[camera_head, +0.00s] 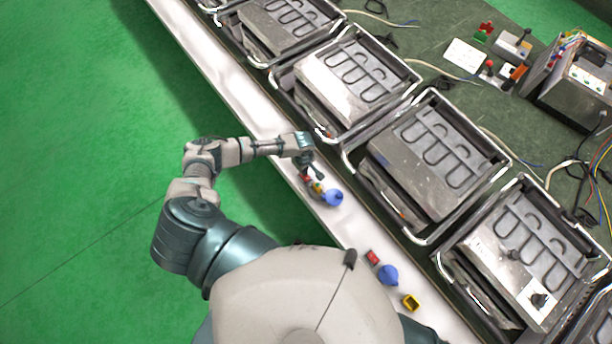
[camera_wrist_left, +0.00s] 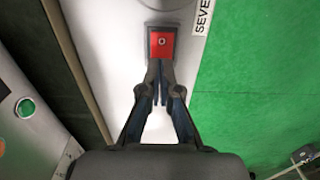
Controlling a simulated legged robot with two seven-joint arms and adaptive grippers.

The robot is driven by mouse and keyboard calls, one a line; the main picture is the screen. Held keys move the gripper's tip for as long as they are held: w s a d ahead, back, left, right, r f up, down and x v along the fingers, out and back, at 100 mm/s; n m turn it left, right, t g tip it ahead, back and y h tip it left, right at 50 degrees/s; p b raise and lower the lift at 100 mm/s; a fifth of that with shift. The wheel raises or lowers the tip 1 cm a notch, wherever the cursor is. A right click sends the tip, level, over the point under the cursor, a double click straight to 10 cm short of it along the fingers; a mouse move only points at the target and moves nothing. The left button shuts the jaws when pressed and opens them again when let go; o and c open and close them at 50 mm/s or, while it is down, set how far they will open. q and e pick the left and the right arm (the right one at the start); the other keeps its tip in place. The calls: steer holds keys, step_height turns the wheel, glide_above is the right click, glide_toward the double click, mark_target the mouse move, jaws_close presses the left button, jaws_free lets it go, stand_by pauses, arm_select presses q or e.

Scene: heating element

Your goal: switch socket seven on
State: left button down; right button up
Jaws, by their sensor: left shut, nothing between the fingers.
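A red switch (camera_wrist_left: 161,42) marked with a 0 sits on the pale panel in the left wrist view. A label (camera_wrist_left: 203,15) beside it reads "SEVE", cut off by the frame edge. My left gripper (camera_wrist_left: 160,64) is shut and empty, with its fingertips at the lower edge of the red switch; I cannot tell whether they touch. In the head view my left gripper (camera_head: 316,174) is over the white ledge, close to a blue socket (camera_head: 332,198). The arm and gripper partly cover the small parts there. My right gripper is not in view.
The long white ledge (camera_head: 262,125) also carries another red switch (camera_head: 373,257), a blue socket (camera_head: 388,275) and a yellow part (camera_head: 410,302). Several metal-framed heating units (camera_head: 435,160) stand along its far side. The green floor (camera_head: 80,150) on the left is clear.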

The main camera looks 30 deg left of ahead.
arm_select(q)
steer(key=shift+a+f, duration=0.35)
steer(key=shift+d+f, duration=0.1)
steer(key=shift+d, duration=0.05)
